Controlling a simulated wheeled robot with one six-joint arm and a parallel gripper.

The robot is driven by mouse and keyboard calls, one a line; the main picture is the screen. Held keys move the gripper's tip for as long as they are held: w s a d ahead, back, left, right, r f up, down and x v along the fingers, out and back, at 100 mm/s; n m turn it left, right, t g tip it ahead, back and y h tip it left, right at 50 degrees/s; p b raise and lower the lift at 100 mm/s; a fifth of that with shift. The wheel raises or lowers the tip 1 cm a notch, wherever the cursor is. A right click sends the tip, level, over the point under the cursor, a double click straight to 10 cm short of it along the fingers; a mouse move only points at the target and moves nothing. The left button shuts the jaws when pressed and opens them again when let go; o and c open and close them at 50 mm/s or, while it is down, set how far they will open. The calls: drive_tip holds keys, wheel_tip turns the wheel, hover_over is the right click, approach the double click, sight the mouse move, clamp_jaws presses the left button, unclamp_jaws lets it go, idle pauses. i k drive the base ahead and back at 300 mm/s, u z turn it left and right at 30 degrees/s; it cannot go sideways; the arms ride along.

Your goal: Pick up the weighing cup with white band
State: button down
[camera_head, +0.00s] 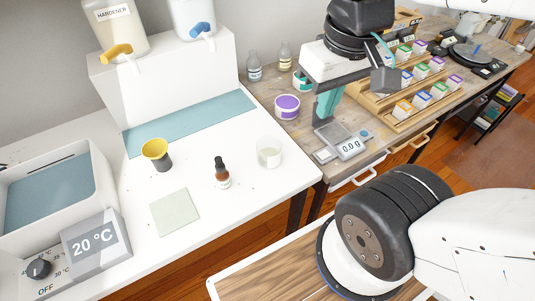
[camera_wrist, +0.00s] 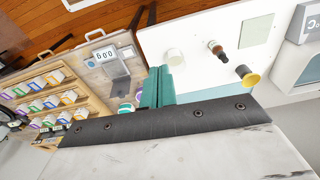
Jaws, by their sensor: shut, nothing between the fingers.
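A pale translucent cup (camera_head: 269,152) stands upright on the white table near its right edge. It also shows in the wrist view (camera_wrist: 174,57); its band is too faint to make out clearly. My gripper (camera_head: 326,108) is in the air to the upper right of the cup in the head view, over the scale area. Its teal fingers (camera_wrist: 157,88) are shut together and empty. They are apart from the cup.
A brown dropper bottle (camera_head: 222,172), a dark cup with yellow funnel (camera_head: 156,152) and a pale green mat (camera_head: 174,212) share the white table (camera_head: 215,240). A scale (camera_head: 348,148) reading 0.0 g, a purple-lidded tub (camera_head: 287,107) and racks of small boxes stand on the wooden bench.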

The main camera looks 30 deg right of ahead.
sight(269, 148)
drive_tip(key=z, duration=1.5)
drive_tip(key=k, duration=1)
drive_tip(key=z, duration=0.05)
